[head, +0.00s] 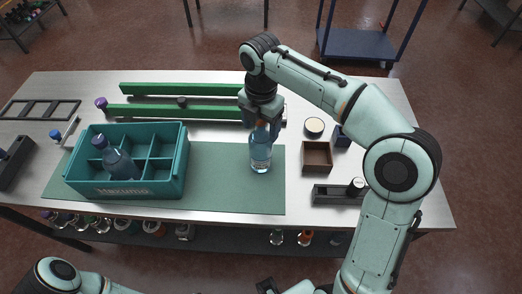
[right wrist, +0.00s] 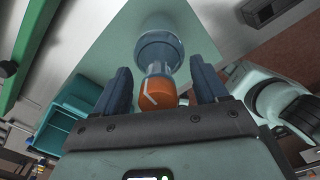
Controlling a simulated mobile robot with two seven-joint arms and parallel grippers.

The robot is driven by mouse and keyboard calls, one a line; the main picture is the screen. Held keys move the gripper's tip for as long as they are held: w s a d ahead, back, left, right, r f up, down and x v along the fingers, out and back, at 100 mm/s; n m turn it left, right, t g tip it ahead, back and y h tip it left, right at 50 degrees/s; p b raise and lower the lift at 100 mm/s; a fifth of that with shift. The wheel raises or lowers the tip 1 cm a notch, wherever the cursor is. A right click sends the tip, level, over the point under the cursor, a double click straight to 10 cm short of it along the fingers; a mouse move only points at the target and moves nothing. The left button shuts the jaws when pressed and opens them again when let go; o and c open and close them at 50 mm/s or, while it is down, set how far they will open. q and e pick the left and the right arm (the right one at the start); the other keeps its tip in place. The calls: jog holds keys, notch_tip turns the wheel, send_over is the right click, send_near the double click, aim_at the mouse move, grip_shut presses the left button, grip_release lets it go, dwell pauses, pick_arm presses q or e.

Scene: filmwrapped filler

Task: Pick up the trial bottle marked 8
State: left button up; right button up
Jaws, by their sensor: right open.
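A clear blue bottle (head: 261,155) with an orange cap (right wrist: 158,93) stands upright on the green mat (head: 230,190), right of the teal crate. I cannot read a number 8 on it; the cap shows a white mark. My right gripper (head: 262,120) points down over this bottle. In the right wrist view its two fingers are open, one on each side of the cap and neck, with gaps visible. A second bottle (head: 119,163), bluish with a dark cap, stands in the teal crate (head: 125,190); no number is legible. I cannot make out my left gripper.
Green rails (head: 175,113) lie behind the mat. A brown open box (head: 317,157), a round pale-topped jar (head: 314,127) and a dark fixture (head: 335,195) stand to the right. Several bottles sit on the shelf below. The mat between crate and bottle is clear.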

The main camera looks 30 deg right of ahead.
jog(key=shift+f, duration=0.1)
grip_shut()
dwell(0.4)
